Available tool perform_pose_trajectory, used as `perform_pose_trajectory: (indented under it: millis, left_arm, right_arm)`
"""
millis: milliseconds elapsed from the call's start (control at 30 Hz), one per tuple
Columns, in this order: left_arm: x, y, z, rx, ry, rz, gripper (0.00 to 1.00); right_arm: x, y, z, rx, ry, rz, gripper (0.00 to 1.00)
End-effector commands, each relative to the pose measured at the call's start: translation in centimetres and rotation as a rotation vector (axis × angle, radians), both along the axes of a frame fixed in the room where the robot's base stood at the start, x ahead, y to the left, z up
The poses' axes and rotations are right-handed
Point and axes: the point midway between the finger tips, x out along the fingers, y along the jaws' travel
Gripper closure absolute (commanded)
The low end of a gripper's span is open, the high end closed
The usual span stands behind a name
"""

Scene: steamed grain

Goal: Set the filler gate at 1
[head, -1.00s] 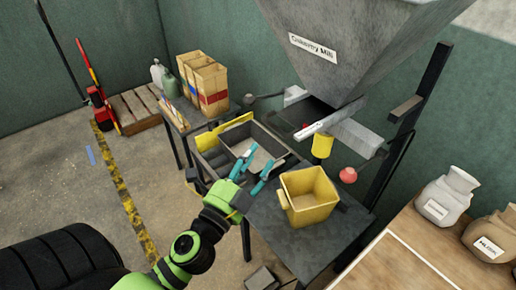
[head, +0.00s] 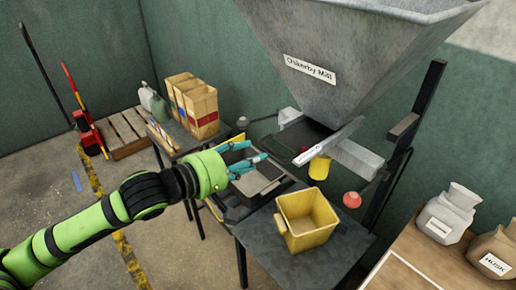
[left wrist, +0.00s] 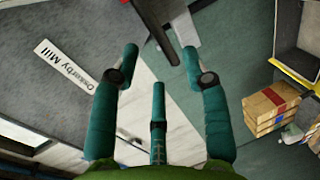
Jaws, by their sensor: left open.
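The grey Oakerby Mill hopper (head: 345,55) hangs over the filling bench. Below its mouth runs a pale bar with markings (head: 330,141), probably the filler gate's scale; its numbers are too small to read. A small red knob (head: 303,150) shows near the bar's left end. My left gripper (head: 262,162) is open and empty, left of the bar and apart from it. The gate's setting cannot be read.
A yellow bin (head: 306,222) stands on the dark bench (head: 262,238) under the yellow spout (head: 319,168). Cartons (head: 192,105) stand on the left table. Sacks (head: 449,212) stand on the wooden table at right.

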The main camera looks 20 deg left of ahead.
Motion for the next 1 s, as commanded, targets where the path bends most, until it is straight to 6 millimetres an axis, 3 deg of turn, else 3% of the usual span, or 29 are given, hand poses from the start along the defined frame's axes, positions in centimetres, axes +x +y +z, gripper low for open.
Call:
perform_pose_trajectory:
  millis: [500,867,900,1000]
  left_arm:
    - [5.1,-3.4,-1.1,-0.018,0.017,0.001,0.54]
    - [5.7,-3.9,-1.5,-0.016,0.015,0.000,0.54]
    - [5.6,-3.9,-1.5,-0.016,0.015,0.000,0.62]
    - [5.6,-3.9,-1.5,-0.016,0.015,0.000,1.00]
  right_arm:
    - [-0.1,0.0,2.5,0.000,0.002,0.000,0.60]
    - [-0.2,0.0,2.6,-0.001,0.003,0.001,0.60]
    - [-0.2,0.0,2.6,-0.001,0.003,0.001,0.60]
    - [-0.2,0.0,2.6,-0.001,0.004,0.001,0.60]
